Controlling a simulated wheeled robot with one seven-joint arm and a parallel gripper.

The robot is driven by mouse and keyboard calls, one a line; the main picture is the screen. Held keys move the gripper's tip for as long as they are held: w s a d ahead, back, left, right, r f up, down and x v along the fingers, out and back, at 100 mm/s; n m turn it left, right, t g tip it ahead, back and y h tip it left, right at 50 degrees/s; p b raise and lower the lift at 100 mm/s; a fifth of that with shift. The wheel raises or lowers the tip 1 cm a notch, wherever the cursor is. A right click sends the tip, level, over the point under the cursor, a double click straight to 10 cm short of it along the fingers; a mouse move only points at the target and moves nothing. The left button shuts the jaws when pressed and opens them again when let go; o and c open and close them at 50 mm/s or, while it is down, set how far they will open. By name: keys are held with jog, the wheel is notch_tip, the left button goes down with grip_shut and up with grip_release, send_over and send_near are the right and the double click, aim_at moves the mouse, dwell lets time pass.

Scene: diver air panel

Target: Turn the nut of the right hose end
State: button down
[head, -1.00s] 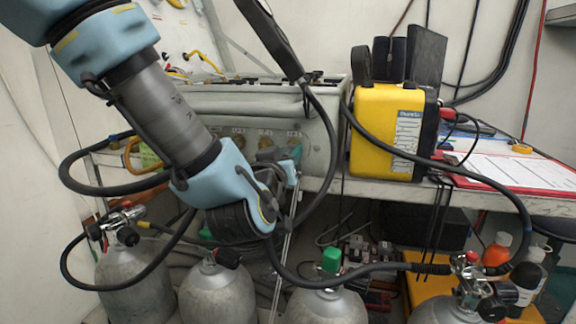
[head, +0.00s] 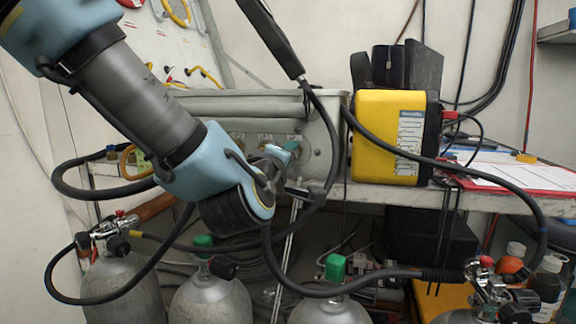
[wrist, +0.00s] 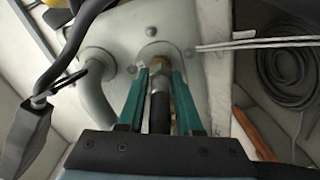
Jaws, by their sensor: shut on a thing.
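The wrist view shows a dark hose end (wrist: 160,108) with a brass nut (wrist: 157,66) at a fitting on a grey panel plate. My gripper (wrist: 161,76) has its two green fingers on either side of the nut and is shut on it. In the head view my gripper (head: 288,153) is at the rightmost visible port of the grey panel (head: 322,130). The nut is hidden there behind my wrist and fingers.
A yellow box (head: 386,140) stands on the shelf to the right. Black hoses loop around my arm down to several grey cylinders (head: 210,300) below. A grey pipe (wrist: 97,110) runs close left of my fingers in the wrist view.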

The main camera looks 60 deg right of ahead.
jog(key=shift+n+b, duration=0.8)
jog(key=shift+n, duration=1.2)
jog(key=c, duration=0.6)
grip_release()
jog(key=v, duration=1)
jog(key=shift+s+a+p, duration=0.1)
jog(key=shift+a+p, duration=0.2)
jog(key=shift+a, duration=0.1)
